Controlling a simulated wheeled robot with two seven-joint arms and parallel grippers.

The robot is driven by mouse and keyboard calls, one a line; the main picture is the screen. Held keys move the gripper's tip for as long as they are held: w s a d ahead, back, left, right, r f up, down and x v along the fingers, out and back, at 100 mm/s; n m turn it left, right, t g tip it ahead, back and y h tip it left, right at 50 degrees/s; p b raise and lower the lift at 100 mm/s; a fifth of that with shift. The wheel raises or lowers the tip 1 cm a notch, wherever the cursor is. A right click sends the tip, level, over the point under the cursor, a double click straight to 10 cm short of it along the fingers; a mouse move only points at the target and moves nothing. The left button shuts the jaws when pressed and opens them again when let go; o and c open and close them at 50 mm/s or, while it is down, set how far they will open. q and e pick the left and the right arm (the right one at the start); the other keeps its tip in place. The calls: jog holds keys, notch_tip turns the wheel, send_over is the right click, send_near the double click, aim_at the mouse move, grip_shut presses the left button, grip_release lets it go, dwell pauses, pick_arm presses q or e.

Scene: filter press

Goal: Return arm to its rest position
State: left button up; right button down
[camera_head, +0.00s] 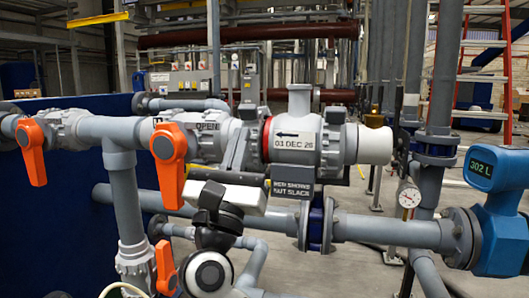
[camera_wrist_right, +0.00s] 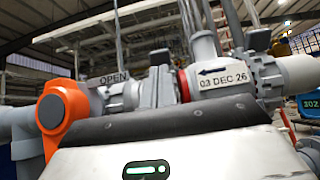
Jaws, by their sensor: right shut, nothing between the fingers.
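The fingers are shut, though the fingertips are hard to make out. It appears apart from the pipes, but the exact gap cannot be told. My left gripper is not in view.
Orange valve handles (camera_head: 170,158) hang close to my right arm. A pipe fitting labelled 03 DEC 26 (camera_head: 298,142) is just right of it. A pressure gauge (camera_head: 409,198) and blue meter (camera_head: 497,185) stand farther right. Grey pipes cross in front; open floor shows at lower right.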

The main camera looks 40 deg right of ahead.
jog(key=b+v, duration=0.1)
jog(key=v, duration=0.1)
jog(key=b+v, duration=0.1)
jog(key=v, duration=0.1)
jog(key=shift+w+d+f, duration=0.15)
jog(key=shift+d+f, duration=0.05)
jog(key=shift+f, duration=0.15)
